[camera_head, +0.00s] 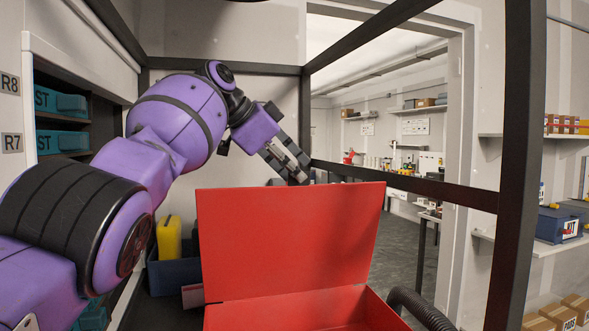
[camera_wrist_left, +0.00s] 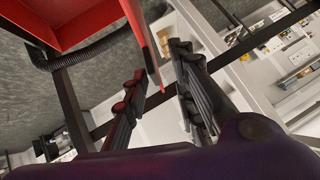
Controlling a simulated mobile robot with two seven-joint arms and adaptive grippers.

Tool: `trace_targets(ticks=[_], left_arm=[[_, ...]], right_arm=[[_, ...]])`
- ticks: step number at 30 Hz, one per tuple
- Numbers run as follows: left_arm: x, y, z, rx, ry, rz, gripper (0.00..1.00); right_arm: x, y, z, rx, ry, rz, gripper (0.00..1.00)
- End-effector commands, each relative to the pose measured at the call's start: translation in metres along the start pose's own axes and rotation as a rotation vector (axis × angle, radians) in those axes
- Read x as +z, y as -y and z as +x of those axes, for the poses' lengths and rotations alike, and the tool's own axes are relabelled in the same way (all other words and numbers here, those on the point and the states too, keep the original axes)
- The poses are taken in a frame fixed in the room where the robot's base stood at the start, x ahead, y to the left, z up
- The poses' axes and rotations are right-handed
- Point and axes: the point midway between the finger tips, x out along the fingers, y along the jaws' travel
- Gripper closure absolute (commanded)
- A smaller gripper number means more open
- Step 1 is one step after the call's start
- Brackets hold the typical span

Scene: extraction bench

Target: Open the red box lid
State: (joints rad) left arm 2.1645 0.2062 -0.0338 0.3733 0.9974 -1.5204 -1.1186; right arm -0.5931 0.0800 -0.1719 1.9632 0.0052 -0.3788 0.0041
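The red box (camera_head: 315,310) stands at the front centre with its red lid (camera_head: 290,240) raised, roughly upright. The box interior is partly in view over its front part. My left gripper (camera_head: 288,162) is at the lid's top edge, its fingertips just above and behind it. In the left wrist view the fingers (camera_wrist_left: 159,62) are apart, and the lid's edge (camera_wrist_left: 143,35) reaches in between them. I cannot tell whether a finger touches the lid. The open box (camera_wrist_left: 80,18) shows at the top left there. My right gripper is in neither view.
A blue bin (camera_head: 172,272) with a yellow object (camera_head: 169,238) stands left of the box. A black corrugated hose (camera_head: 420,308) runs along its right. Dark frame posts (camera_head: 518,170) and a crossbar (camera_head: 420,185) stand behind and right. Teal boxes (camera_head: 62,141) fill shelves at left.

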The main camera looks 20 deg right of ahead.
Motion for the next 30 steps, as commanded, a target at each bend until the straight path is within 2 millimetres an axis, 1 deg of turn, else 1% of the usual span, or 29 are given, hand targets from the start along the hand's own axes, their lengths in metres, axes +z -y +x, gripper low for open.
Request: trace_targets(ticks=[5,9,12,15,18,21,29,30], left_arm=[[-0.001,0.001,-0.033,-0.006,-0.001,0.003,0.75],[-0.001,0.001,-0.064,-0.006,-0.002,0.002,0.75],[-0.001,0.001,-0.084,-0.006,-0.001,0.002,0.75],[-0.001,0.001,-0.099,-0.005,-0.001,0.002,0.75],[-0.001,0.0,-0.109,-0.004,-0.001,0.002,0.75],[-0.001,0.0,-0.114,-0.003,-0.001,0.002,0.75],[-0.001,0.0,-0.115,-0.003,-0.001,0.002,0.75],[-0.001,0.0,-0.115,-0.003,-0.001,0.002,0.79]], right_arm=[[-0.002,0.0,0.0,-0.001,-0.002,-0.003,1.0],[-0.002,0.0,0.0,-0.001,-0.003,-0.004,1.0],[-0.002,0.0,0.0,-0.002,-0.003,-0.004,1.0],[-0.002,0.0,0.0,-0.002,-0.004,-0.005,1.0],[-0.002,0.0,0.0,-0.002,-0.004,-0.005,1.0],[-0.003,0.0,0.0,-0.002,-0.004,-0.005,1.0],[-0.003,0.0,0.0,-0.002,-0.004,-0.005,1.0],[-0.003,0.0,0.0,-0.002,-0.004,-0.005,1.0]])
